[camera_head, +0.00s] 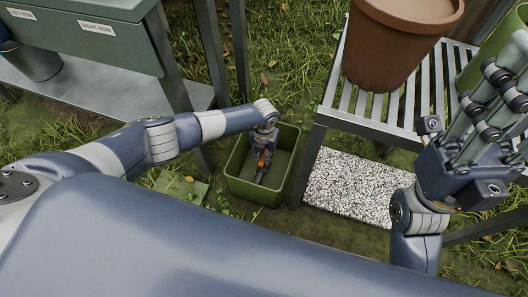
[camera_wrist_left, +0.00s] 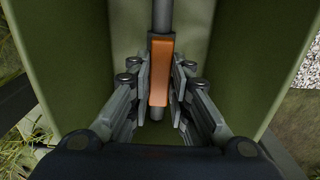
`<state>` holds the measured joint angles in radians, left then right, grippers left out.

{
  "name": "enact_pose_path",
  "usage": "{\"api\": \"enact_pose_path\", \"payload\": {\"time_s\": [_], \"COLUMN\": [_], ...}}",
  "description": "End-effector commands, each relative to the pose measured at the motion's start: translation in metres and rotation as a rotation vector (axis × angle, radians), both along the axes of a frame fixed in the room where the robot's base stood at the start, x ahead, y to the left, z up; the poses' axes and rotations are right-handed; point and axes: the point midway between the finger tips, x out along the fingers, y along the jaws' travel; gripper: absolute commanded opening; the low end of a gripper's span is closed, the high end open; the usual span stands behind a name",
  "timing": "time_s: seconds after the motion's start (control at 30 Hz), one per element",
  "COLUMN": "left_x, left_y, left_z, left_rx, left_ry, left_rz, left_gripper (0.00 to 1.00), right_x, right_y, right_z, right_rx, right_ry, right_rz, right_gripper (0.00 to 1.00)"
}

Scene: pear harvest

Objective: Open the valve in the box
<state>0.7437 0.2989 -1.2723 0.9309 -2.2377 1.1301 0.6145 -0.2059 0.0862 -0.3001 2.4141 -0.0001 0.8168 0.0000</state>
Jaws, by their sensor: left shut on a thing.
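The open green box (camera_head: 250,190) stands on the ground left of the slatted bench. Its inner walls fill much of the left wrist view (camera_wrist_left: 60,60). The valve's orange handle (camera_head: 262,158) is inside the box, and it also shows in the left wrist view (camera_wrist_left: 160,65) in line with a grey pipe (camera_wrist_left: 161,15). My left gripper (camera_wrist_left: 160,80) reaches down into the box and is shut on the orange handle, one finger at each side. My right gripper (camera_head: 495,95) is raised at the right, above the bench's edge, fingers pointing up. Its finger gap is unclear.
A slatted bench (camera_head: 380,105) with a large terracotta pot (camera_head: 400,45) stands right of the box. A speckled white slab (camera_head: 350,185) lies below it. A green cabinet (camera_head: 90,40) with row labels stands at the upper left. Grass surrounds the box.

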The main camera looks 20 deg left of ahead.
Motion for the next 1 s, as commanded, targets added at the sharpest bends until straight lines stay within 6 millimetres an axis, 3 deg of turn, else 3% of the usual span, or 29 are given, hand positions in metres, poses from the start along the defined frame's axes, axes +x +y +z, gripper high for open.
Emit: {"api": "enact_pose_path", "payload": {"time_s": [0.57, 0.6, 0.67, 1.0], "left_x": [-0.0006, -0.0006, -0.0006, 0.0], "left_y": [0.0008, 0.0008, 0.0007, 0.0002], "left_z": [-0.0009, -0.0009, -0.0008, 0.0004], "left_rx": [0.001, 0.001, 0.001, 0.0], "left_ry": [0.001, 0.002, 0.001, 0.0], "left_rz": [0.034, 0.034, 0.033, 0.03], "left_gripper": [0.0, 0.25, 0.38, 0.38], "right_x": [-0.0011, -0.0011, -0.001, 0.001], "right_y": [-0.0003, -0.0003, -0.0002, -0.0002], "right_z": [-0.0008, -0.0009, -0.0009, -0.0025], "right_rx": [0.001, 0.001, 0.001, -0.001], "right_ry": [0.004, 0.004, 0.004, 0.013], "right_rz": [0.001, 0.001, 0.001, -0.001], "right_gripper": [0.4, 0.4, 0.4, 0.4]}}
